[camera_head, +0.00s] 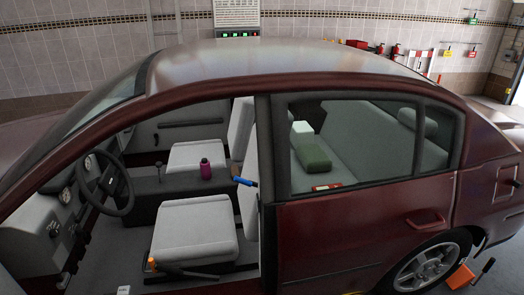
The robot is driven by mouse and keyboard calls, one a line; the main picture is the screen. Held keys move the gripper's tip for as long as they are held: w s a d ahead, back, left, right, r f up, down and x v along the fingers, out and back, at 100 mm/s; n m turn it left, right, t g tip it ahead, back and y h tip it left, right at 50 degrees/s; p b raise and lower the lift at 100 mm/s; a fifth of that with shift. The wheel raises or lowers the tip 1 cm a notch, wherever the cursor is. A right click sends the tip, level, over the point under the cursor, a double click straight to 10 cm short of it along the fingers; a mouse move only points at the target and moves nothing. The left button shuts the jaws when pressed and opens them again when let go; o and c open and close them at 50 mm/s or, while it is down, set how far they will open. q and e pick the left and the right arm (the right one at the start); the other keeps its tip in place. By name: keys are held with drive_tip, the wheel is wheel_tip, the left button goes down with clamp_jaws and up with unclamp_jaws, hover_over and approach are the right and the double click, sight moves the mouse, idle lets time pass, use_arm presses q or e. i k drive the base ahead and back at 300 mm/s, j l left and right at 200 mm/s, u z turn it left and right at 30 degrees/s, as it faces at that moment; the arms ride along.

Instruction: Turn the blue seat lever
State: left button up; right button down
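The blue lever (244,181) is a small blue handle with an orange end. It shows in the head view through the open front door space of a dark red car, beside the upright front seat back (248,190). Its blue end points to the left, toward the car's middle. The near front seat cushion (195,232) is light grey and lies below and left of it. Neither of my grippers shows in the view, and nothing touches the lever.
The steering wheel (108,184) is at the left. A purple bottle (205,169) stands on the centre console. An orange-tipped lever (152,264) is at the seat base. An orange object (460,276) lies by the rear wheel (425,268).

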sight(249, 182)
drive_tip(key=i+j+z, duration=0.2)
drive_tip(key=j, duration=0.15)
drive_tip(key=i+j+z, duration=0.2)
drive_tip(key=j, duration=0.15)
drive_tip(key=i+j+z, duration=0.25)
drive_tip(key=j, duration=0.15)
drive_tip(key=k+l, duration=0.05)
drive_tip(key=k, duration=0.05)
